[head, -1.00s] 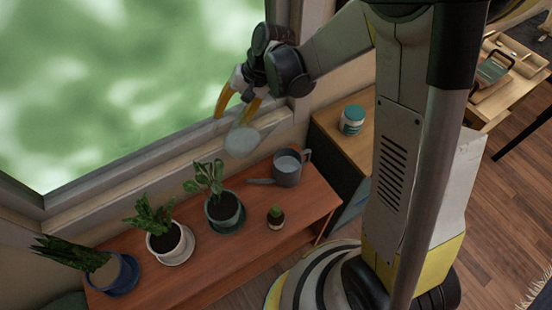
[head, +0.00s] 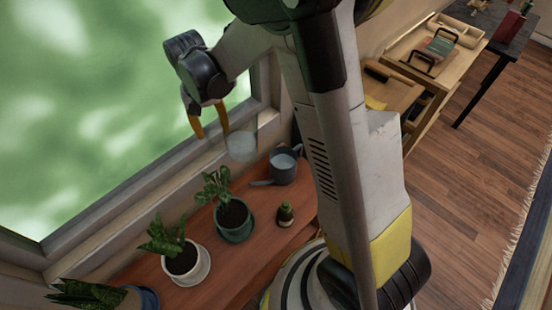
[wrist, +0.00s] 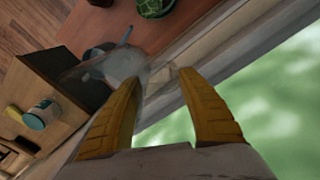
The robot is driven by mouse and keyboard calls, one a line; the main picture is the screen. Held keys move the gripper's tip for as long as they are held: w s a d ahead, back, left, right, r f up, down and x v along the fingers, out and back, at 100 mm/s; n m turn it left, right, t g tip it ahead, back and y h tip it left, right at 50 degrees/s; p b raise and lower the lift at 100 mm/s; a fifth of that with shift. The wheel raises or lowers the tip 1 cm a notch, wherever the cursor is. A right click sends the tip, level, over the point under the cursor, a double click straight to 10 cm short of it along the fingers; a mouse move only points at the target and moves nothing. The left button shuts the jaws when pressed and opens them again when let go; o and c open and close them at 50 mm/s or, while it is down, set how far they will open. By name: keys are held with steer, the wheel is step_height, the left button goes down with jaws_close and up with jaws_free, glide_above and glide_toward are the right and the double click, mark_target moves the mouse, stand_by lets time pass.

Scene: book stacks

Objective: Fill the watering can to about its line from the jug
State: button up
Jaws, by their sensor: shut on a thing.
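The clear jug (head: 241,147) hangs from my gripper (head: 212,134), in the air above the shelf and to the left of the watering can. In the wrist view my two yellow fingers (wrist: 158,80) close around the near side of the see-through jug (wrist: 122,66). The grey watering can (head: 284,168) stands upright on the wooden shelf, its spout pointing left toward the plants. A pale surface shows inside its opening; its fill line cannot be made out. How much water the jug holds is unclear. No stream shows between them.
Potted plants stand along the shelf (head: 262,215): a green pot (head: 236,233), a white pot (head: 187,268) and a small cactus (head: 286,213). The window (head: 120,90) lies behind my gripper. In the wrist view a white-and-teal jar (wrist: 40,115) stands on a side cabinet.

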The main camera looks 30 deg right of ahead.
mark_target(240, 148)
steer(key=shift+r+p, duration=1.7)
steer(key=shift+r, duration=0.85)
steer(key=shift+s+d+f+b, duration=0.1)
steer(key=shift+f+b, duration=0.2)
steer(key=shift+f, duration=0.1)
steer(key=s+d+f+n+b, duration=0.1)
steer(key=f+b, duration=0.1)
steer(key=f, duration=0.1)
steer(key=s+d+f+n+b, duration=0.1)
steer(key=s+d+f+b, duration=0.1)
steer(key=f+b, duration=0.1)
steer(key=s+d+f+b, duration=0.1)
steer(key=f+b, duration=0.1)
steer(key=f, duration=0.3)
steer(key=shift+s+d+n+b, duration=0.35)
steer(key=shift+d+n+b, duration=0.05)
steer(key=shift+s+d+f, duration=0.15)
steer(key=shift+s+d, duration=0.05)
